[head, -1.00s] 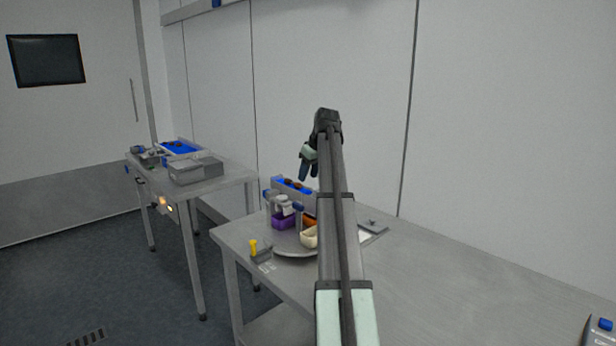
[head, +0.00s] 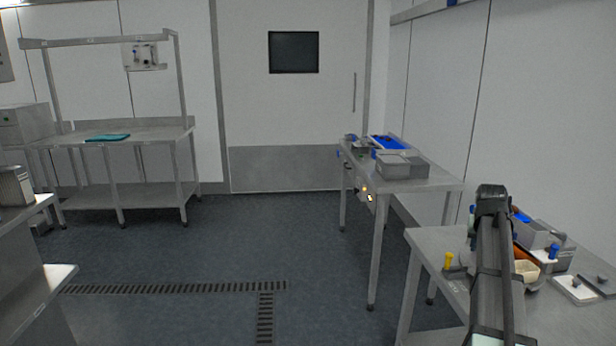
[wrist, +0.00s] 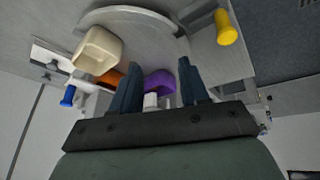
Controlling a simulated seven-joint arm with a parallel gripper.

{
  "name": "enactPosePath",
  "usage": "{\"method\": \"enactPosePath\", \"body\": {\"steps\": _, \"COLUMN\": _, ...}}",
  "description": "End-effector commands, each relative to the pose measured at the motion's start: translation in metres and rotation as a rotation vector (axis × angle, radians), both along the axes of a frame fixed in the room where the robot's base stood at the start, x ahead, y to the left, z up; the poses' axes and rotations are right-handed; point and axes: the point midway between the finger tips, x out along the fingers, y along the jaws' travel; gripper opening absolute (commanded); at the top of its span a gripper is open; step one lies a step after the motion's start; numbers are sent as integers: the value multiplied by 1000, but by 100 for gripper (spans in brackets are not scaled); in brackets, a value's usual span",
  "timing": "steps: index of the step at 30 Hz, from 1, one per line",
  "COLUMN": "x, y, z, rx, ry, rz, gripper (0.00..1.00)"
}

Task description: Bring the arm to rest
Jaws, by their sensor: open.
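My gripper (wrist: 162,68) is open, with two dark blue fingers apart and nothing between them. In the wrist view it points toward the work table with a round plate (wrist: 140,18), a cream cup (wrist: 97,50), an orange container (wrist: 110,79) and a purple container (wrist: 160,82) beyond the fingers. In the head view my arm reaches over the near table (head: 425,240) at the right. Its dark end hides the gripper's fingers and some of the things behind it. The cream cup also shows in the head view (head: 526,270), right beside my arm.
A yellow-topped item (head: 448,259) stands at the near table's left. A scale-like pad (head: 575,289) lies at its right. A second table (head: 425,184) with grey boxes (head: 400,165) and a blue tray (head: 388,142) stands behind. The floor (head: 230,240) to the left is clear.

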Motion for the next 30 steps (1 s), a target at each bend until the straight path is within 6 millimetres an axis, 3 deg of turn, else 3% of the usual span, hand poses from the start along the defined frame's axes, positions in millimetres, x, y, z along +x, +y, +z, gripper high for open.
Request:
{"method": "enactPosePath", "body": {"steps": 1, "x": -12, "y": 25, "z": -18, "rx": -22, "ry": -15, "rz": -46, "gripper": 45}}
{"method": "enactPosePath", "body": {"steps": 9, "x": -32, "y": 96, "z": -81, "rx": -102, "ry": -110, "rz": -226, "gripper": 45}}
{"method": "enactPosePath", "body": {"steps": 17, "x": -42, "y": 135, "z": -147, "rx": -90, "ry": -69, "rz": -216, "gripper": 45}}
{"method": "enactPosePath", "body": {"steps": 30, "x": -81, "y": 204, "z": -289, "rx": -3, "ry": 149, "rz": -66, "gripper": 45}}
